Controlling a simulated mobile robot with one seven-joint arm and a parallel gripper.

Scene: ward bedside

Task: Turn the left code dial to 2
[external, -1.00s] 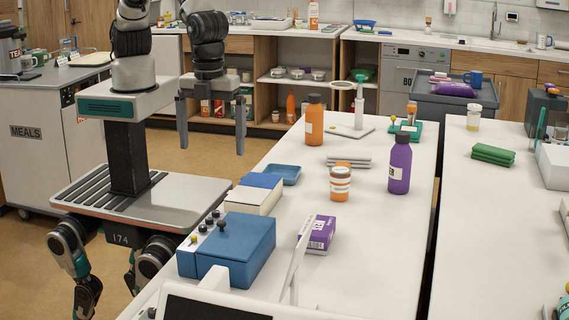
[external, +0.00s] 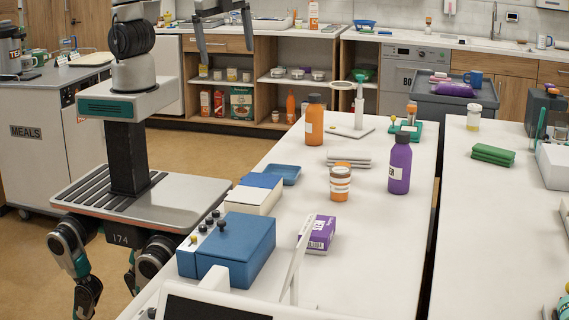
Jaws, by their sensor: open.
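A blue box (external: 240,248) stands at the front left of the white table (external: 385,260). A strip on its left side carries a row of small dark knobs (external: 202,228) and a yellow knob (external: 193,238). These look like the code dials, but their markings are too small to read, and I cannot tell which is the left one. A larger dark knob (external: 222,225) sits on the lid. My gripper (external: 228,55) is open and empty, raised high at the top of the external view, well away from the box.
A cream box with a blue top (external: 254,195) stands just behind the blue box. A purple carton (external: 318,236) lies to its right. A blue tray (external: 284,174), orange bottle (external: 314,120) and purple bottle (external: 399,165) stand farther back. The front right of the table is clear.

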